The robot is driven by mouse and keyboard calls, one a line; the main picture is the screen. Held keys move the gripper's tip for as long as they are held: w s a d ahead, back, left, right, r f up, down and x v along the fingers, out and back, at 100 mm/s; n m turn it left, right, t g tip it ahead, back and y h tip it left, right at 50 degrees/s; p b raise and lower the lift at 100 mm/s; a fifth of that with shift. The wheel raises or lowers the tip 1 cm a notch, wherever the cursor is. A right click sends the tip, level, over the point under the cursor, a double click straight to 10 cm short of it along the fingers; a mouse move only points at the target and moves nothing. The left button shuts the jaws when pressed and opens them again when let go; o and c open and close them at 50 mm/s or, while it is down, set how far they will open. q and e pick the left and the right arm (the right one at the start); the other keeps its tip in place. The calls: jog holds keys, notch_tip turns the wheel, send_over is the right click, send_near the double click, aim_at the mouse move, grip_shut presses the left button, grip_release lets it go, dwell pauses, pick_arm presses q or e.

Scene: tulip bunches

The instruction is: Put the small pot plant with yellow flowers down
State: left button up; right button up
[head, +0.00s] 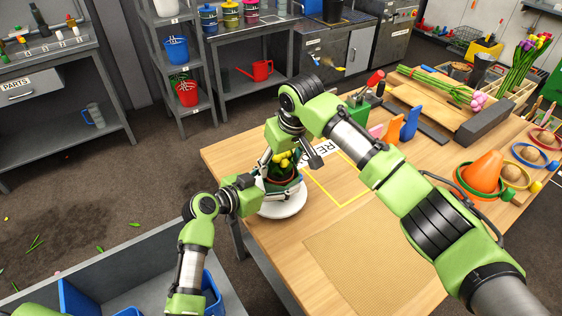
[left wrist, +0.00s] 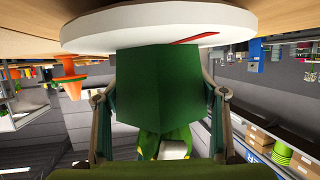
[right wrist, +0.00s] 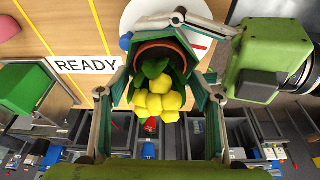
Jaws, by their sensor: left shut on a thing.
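The small pot plant's yellow flowers (right wrist: 156,97) and terracotta pot rim (right wrist: 158,48) show in the right wrist view. In the left wrist view its green pot cover (left wrist: 165,85) fills the middle, between the fingers of my left gripper (left wrist: 160,100), which is shut on it. In the head view the plant (head: 281,170) is upright over a white round plate (head: 283,207); whether it touches the plate is unclear. My right gripper (right wrist: 158,85) is open, its spread fingers either side of the flowers from above. Its arm partly hides the plant in the head view.
A woven mat (head: 365,262) lies in front. Orange cones (head: 483,172), tools and tulips (head: 478,101) stand to the right.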

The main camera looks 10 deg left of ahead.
jog(key=v, duration=1.2)
jog(key=shift+r, duration=0.15)
pick_arm(q)
jog(key=o, duration=1.2)
jog(key=shift+c, duration=0.2)
jog(key=v, duration=1.2)
